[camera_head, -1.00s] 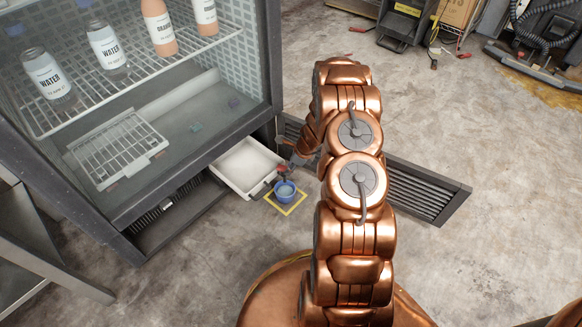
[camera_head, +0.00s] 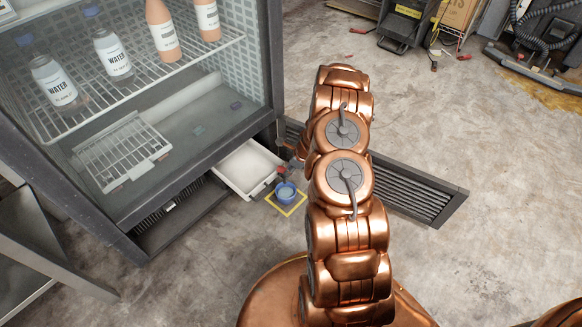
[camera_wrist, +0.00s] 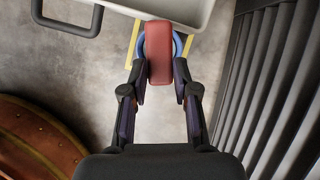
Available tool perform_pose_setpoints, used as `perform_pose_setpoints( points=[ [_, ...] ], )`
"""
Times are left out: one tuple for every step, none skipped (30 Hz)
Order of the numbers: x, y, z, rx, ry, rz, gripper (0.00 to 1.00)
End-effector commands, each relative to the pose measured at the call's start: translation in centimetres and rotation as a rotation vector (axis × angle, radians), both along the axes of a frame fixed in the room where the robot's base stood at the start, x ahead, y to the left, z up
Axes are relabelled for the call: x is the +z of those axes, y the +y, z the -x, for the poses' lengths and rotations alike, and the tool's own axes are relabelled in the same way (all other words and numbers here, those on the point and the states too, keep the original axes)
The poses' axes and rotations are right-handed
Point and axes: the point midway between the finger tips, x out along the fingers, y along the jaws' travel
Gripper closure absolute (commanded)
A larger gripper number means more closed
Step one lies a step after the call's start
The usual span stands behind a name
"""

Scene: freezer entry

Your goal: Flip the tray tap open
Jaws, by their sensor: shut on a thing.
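The white drip tray (camera_head: 240,178) is pulled out at the bottom of the glass-fronted cooler and also shows at the top of the wrist view (camera_wrist: 188,12). The red tap handle (camera_wrist: 159,52) is at its outer front corner, above a blue cup (camera_head: 285,190). My gripper (camera_wrist: 161,68) has a finger on each side of the red handle and is shut on it. The cup's blue rim (camera_wrist: 178,44) shows behind the handle in the wrist view. The head view shows the tap only as a small red patch; my arm partly hides the gripper there.
The cup stands in a yellow square (camera_head: 288,205) on the concrete floor. A dark louvred panel (camera_head: 415,192) lies right of the tray, close beside the gripper in the wrist view. Bottles stand on the cooler's wire shelf (camera_head: 150,75).

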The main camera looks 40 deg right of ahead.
Motion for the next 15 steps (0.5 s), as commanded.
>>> perform_pose_setpoints(
  points=[
    [0.54, -0.05, -0.18, -0.009, -0.004, 0.002, 1.00],
    [0.53, -0.07, -0.13, -0.015, -0.003, 0.003, 1.00],
    [0.48, -0.09, -0.04, -0.023, -0.002, 0.004, 1.00],
    [0.46, -0.04, 0.00, -0.028, -0.001, 0.003, 1.00],
    [0.42, -0.05, 0.06, -0.035, -0.001, 0.004, 1.00],
    [0.37, -0.09, 0.16, -0.046, 0.000, 0.003, 1.00],
    [0.33, -0.03, 0.22, -0.051, 0.001, 0.004, 1.00],
    [0.27, -0.01, 0.27, -0.059, 0.002, 0.004, 1.00],
    [0.20, -0.05, 0.38, -0.071, 0.003, 0.005, 1.00],
    [0.14, -0.02, 0.43, -0.079, 0.004, 0.005, 1.00],
    [0.09, 0.01, 0.46, -0.088, 0.004, 0.006, 1.00],
    [0.01, -0.02, 0.54, -0.103, 0.004, 0.006, 1.00],
    [-0.04, -0.02, 0.57, -0.114, 0.005, 0.008, 1.00],
    [-0.08, 0.02, 0.59, -0.123, 0.005, 0.008, 1.00],
    [-0.10, 0.06, 0.62, -0.135, 0.005, 0.009, 1.00]
  ],
)
